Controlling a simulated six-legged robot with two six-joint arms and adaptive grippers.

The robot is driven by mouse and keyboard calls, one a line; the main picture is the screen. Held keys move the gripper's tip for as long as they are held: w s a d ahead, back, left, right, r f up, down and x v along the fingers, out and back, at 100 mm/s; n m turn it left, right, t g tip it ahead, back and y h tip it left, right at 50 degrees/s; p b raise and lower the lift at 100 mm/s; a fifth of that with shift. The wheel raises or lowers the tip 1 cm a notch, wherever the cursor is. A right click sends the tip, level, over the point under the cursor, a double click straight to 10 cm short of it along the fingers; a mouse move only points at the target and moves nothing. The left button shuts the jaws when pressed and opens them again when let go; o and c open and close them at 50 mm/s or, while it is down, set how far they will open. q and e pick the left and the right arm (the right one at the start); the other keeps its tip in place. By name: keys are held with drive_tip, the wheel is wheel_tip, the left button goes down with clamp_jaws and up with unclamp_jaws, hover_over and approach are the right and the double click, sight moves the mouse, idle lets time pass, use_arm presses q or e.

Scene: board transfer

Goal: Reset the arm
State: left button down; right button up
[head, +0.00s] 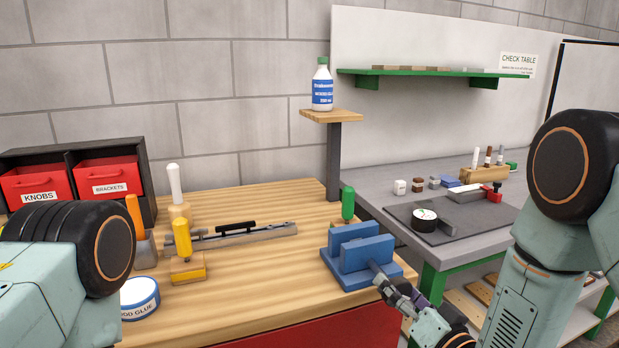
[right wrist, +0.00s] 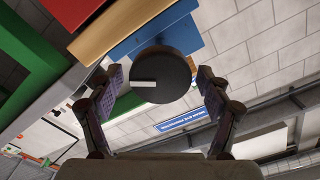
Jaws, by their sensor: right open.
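My right gripper (head: 398,291) is low at the right front of the wooden bench, beside the blue vise (head: 364,252). In the right wrist view, its two fingers (right wrist: 160,78) are spread apart. A dark round knob with a pale bar mark (right wrist: 165,66) shows between them, with the vise's blue body (right wrist: 150,28) behind it. I cannot tell whether the fingers touch the knob. My left arm enters at the left edge of the head view. Its gripper is out of the picture.
On the bench (head: 250,200) are a rail-like tool (head: 240,235), upright-handled tools and a glue tin (head: 140,297). Red bins (head: 110,178) stand at left. A glue bottle (head: 322,85) stands on a post shelf. The grey check table (head: 400,207) holds small parts and a dark board (head: 480,212).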

drive_tip(key=shift+w+a, duration=0.1)
drive_tip(key=shift+w, duration=0.1)
drive_tip(key=v, duration=1.2)
drive_tip(key=x, duration=1.2)
drive_tip(key=shift+w+a, duration=0.15)
drive_tip(key=shift+w, duration=0.05)
drive_tip(key=shift+s+n, duration=0.15)
drive_tip(key=shift+n, duration=0.25)
drive_tip(key=shift+n+b, duration=0.5)
drive_tip(key=shift+n, duration=0.3)
drive_tip(key=n+b, duration=0.1)
drive_tip(key=n, duration=0.3)
drive_tip(key=v, duration=0.6)
drive_tip(key=shift+s, duration=0.15)
drive_tip(key=shift+s+d, duration=0.2)
drive_tip(key=shift+s, duration=0.4)
